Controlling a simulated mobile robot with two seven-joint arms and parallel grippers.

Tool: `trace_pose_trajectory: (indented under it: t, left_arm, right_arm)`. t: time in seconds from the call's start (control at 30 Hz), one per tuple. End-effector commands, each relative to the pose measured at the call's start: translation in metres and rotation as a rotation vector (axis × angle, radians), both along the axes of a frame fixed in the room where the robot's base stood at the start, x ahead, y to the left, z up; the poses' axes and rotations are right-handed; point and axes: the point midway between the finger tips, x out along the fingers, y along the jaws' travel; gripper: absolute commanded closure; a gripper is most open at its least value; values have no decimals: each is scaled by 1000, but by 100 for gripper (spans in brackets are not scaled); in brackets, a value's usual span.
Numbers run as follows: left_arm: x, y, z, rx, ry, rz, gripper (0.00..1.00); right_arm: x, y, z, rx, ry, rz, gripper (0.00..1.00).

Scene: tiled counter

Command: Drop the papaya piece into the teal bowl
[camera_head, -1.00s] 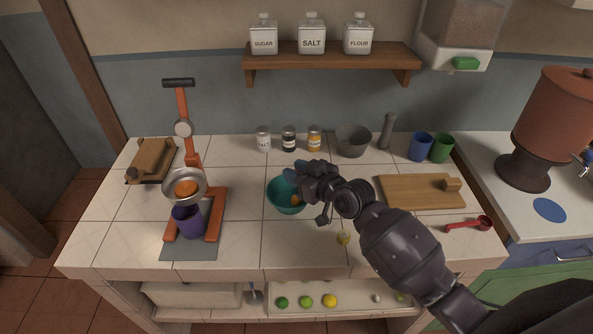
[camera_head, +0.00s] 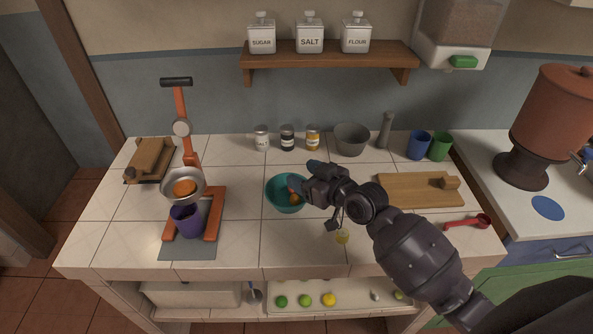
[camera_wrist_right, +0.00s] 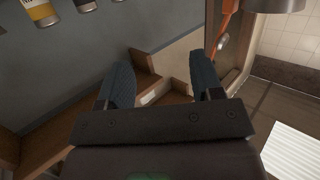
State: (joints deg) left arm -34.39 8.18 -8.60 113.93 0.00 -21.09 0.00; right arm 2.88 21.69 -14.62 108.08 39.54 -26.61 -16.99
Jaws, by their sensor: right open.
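The teal bowl (camera_head: 275,200) stands on the tiled counter, left of my right gripper. An orange piece, which looks like the papaya piece (camera_head: 295,198), shows inside the bowl at its right side. My right gripper (camera_head: 303,175) is at the bowl's right edge as seen from the head; its exact height above the rim is hard to tell. In the right wrist view its two blue fingers (camera_wrist_right: 162,85) are spread apart with nothing between them. My left gripper is not in view.
A grey bowl (camera_head: 352,141) and several cans stand behind. An orange press (camera_head: 182,125) with a purple cup (camera_head: 187,219) is at left. A wooden board (camera_head: 405,190) and red scoop (camera_head: 470,222) are at right.

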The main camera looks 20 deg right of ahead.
Motion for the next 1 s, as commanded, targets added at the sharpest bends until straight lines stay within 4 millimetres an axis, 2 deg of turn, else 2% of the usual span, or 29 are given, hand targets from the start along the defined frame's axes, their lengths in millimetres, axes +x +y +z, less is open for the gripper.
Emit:
trace_pose_trajectory:
  t: [0.2,0.4,0.6,1.0]
  left_arm:
    - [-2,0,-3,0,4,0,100]
    - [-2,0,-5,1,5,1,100]
    - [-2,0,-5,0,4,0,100]
    - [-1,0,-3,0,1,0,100]
  right_arm:
    - [-36,-20,7,-3,2,-1,40]
    - [-57,-32,12,-1,1,-1,40]
    - [-65,-36,15,0,1,0,40]
    - [-65,-36,15,1,0,0,40]
